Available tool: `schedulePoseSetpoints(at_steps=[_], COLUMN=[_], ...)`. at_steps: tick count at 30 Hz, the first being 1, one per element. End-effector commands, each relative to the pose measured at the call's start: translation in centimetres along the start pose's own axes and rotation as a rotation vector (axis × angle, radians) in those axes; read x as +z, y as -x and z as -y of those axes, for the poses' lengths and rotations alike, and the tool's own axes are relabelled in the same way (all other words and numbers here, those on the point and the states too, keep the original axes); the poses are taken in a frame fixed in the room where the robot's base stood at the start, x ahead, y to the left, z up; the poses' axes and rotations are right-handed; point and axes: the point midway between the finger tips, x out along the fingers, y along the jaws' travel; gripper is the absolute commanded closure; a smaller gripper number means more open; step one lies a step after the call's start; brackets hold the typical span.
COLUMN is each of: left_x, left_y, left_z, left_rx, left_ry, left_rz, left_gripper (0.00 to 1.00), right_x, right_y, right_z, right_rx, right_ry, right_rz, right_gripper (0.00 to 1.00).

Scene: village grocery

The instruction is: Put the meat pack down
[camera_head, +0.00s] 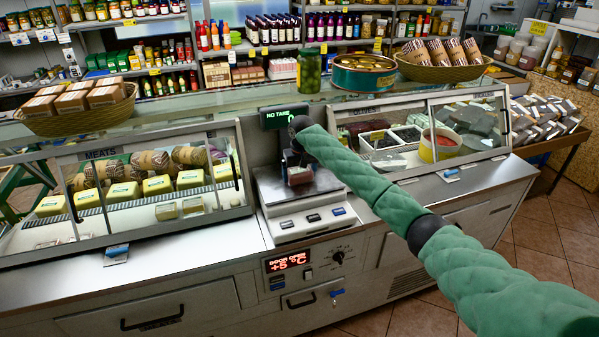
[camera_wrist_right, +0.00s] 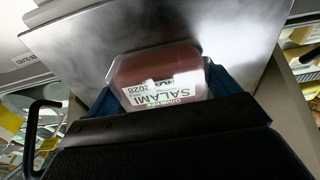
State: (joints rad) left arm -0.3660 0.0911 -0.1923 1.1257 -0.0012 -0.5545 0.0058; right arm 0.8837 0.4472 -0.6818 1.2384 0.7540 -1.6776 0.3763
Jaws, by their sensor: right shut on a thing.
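The meat pack (camera_head: 299,176) is a small clear pack of reddish meat. In the right wrist view the pack (camera_wrist_right: 158,73) carries a white label reading SALAMI. My right gripper (camera_head: 297,163) is shut on it, with blue fingers on both sides of the pack in the wrist view. The gripper holds it over the steel plate of the counter scale (camera_head: 328,183); the plate (camera_wrist_right: 225,28) fills the wrist view's background. I cannot tell whether the pack touches the plate. My left gripper is not in view.
The scale's display (camera_head: 283,115) reads NO TARE. A glass meats case (camera_head: 130,190) stands to the left, an olives case (camera_head: 420,130) to the right. A jar (camera_head: 309,71), a round tin (camera_head: 363,73) and baskets stand on the upper shelf. The steel counter front is clear.

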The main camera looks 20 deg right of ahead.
Motion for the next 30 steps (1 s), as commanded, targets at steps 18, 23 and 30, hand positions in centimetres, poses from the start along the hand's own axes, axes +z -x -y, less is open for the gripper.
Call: schedulePoseSetpoints(at_steps=[18, 23, 30], left_x=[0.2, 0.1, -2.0], left_y=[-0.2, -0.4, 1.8], left_z=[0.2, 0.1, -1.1], left_rx=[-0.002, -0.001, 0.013], left_ry=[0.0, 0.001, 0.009], left_rz=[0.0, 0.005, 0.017], left_gripper=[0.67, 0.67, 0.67], right_x=[0.0, -0.1, -0.1], right_y=[-0.2, 0.4, 4.2], right_z=[0.0, 0.0, 0.0], right_rx=[0.0, -0.001, -0.002], right_ry=[0.0, 0.0, 0.001], right_rz=[0.0, -0.002, -0.003], right_gripper=[0.0, 0.0, 0.0])
